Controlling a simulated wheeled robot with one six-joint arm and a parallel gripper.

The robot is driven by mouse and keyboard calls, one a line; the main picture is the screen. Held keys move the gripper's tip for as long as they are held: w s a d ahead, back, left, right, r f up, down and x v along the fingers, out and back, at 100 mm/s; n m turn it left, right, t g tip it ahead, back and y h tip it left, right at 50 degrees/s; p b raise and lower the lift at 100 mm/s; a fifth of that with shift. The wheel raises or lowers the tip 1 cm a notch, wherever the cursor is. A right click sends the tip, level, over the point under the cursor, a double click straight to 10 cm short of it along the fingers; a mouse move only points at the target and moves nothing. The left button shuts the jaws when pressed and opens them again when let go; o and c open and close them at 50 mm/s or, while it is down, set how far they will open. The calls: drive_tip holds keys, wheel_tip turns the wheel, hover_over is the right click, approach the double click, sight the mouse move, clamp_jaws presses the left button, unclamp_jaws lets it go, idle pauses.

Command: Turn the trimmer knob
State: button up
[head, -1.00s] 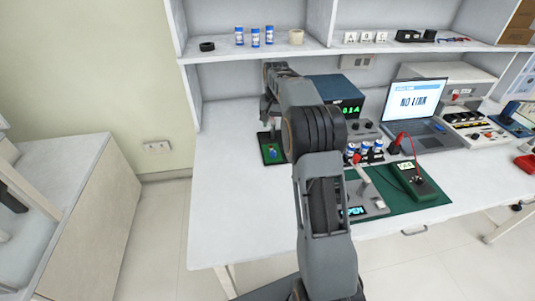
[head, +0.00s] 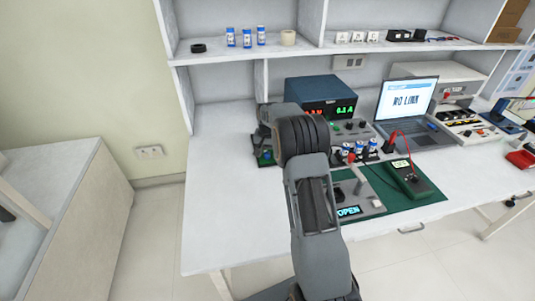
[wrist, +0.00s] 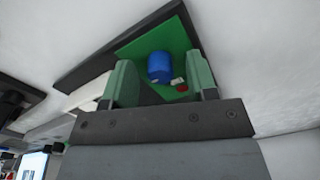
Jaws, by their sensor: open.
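The trimmer knob appears as a blue cylinder (wrist: 160,67) standing on a green board with a dark base (wrist: 100,62). In the wrist view my gripper (wrist: 160,76) is open, with one pale green finger on each side of the knob. Gaps show between the knob and both fingers, and nothing is held. A small red part and a pale part sit beside the knob. In the head view the board (head: 264,161) is mostly hidden behind my arm, and my fingers cannot be made out there.
A laptop (head: 405,105) shows "NO LINK". A green mat (head: 425,208) carries a meter (head: 406,180) with a red lead. The left of the bench (head: 215,170) is clear. A shelf (head: 230,58) hangs above.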

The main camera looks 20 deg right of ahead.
sight(268, 153)
drive_tip(key=shift+f, duration=0.15)
drive_tip(key=c, duration=0.9)
drive_tip(key=shift+n+p, duration=0.45)
drive_tip(key=shift+n, duration=0.75)
drive_tip(key=o, duration=0.9)
wheel_tip(268, 153, up, 14)
drive_tip(key=p, duration=0.1)
drive_tip(key=shift+d+f, duration=0.1)
